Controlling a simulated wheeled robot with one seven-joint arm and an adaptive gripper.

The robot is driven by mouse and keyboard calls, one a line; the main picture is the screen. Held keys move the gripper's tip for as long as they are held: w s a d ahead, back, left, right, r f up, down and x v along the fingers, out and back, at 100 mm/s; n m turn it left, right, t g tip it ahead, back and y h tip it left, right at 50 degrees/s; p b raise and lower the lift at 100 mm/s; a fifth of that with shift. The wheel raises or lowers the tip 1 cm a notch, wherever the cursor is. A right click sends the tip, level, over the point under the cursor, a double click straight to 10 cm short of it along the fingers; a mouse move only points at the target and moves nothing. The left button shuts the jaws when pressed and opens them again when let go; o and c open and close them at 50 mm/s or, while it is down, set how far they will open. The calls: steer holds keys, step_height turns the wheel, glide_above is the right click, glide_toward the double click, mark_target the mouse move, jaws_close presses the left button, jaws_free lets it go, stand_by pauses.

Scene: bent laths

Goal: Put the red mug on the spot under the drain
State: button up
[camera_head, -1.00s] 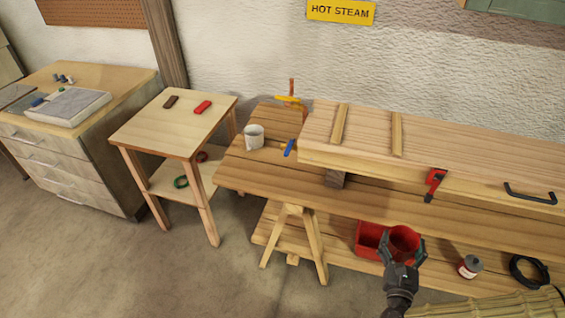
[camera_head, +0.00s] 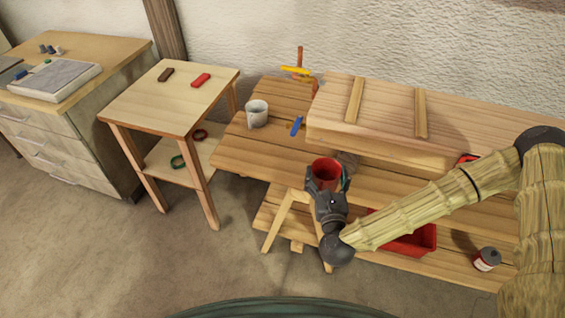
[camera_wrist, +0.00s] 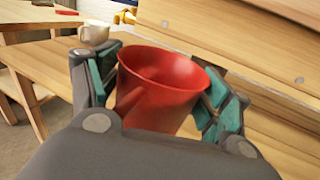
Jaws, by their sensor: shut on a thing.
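The red mug (camera_head: 325,171) is held in my gripper (camera_head: 328,184), above the front edge of the workbench. In the wrist view the mug (camera_wrist: 160,95) looks upright to slightly tilted, with its open rim up and the teal-padded fingers (camera_wrist: 158,88) on both sides of it. A white mug (camera_head: 258,115) stands on the bench's left end; it also shows in the wrist view (camera_wrist: 94,33). A blue piece (camera_head: 297,126) lies or hangs by the left end of the long wooden box (camera_head: 385,115). I cannot make out the drain or a marked spot under it.
A copper upright with a yellow part (camera_head: 295,70) stands behind the bench's left end. The bench top (camera_head: 255,158) is clear in front of the white mug. A red bin (camera_head: 415,242) and a small can (camera_head: 487,259) are on the lower shelf. A small table (camera_head: 175,105) stands left.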

steer(key=shift+n+y, duration=0.3)
steer(key=shift+y, duration=0.3)
steer(key=a+b, duration=0.3)
steer(key=b, duration=0.1)
steer(key=a+f+b, duration=0.1)
steer(key=a+b, duration=0.1)
steer(key=b, duration=0.3)
steer(key=w+a+f+b, duration=0.1)
steer(key=a+b, duration=0.2)
steer(key=b, duration=0.2)
steer(key=shift+w+a+f, duration=0.1)
steer(key=shift+a, duration=0.25)
steer(key=a+b, duration=0.1)
steer(key=b, duration=0.2)
steer(key=shift+s+a, duration=0.3)
steer(key=shift+a, duration=0.1)
steer(key=w, duration=0.5)
steer(key=w+a+p, duration=0.1)
steer(key=w, duration=0.9)
steer(key=shift+w+a, duration=0.1)
steer(key=shift+a, duration=0.15)
steer(key=w, duration=0.1)
steer(key=w+p, duration=0.1)
steer(key=shift+w+a+f, duration=0.15)
steer(key=shift+w+f, duration=0.2)
steer(key=shift+f, duration=0.4)
steer(key=shift+f+b, duration=0.65)
steer(key=o, duration=1.1)
steer(key=shift+c, duration=0.2)
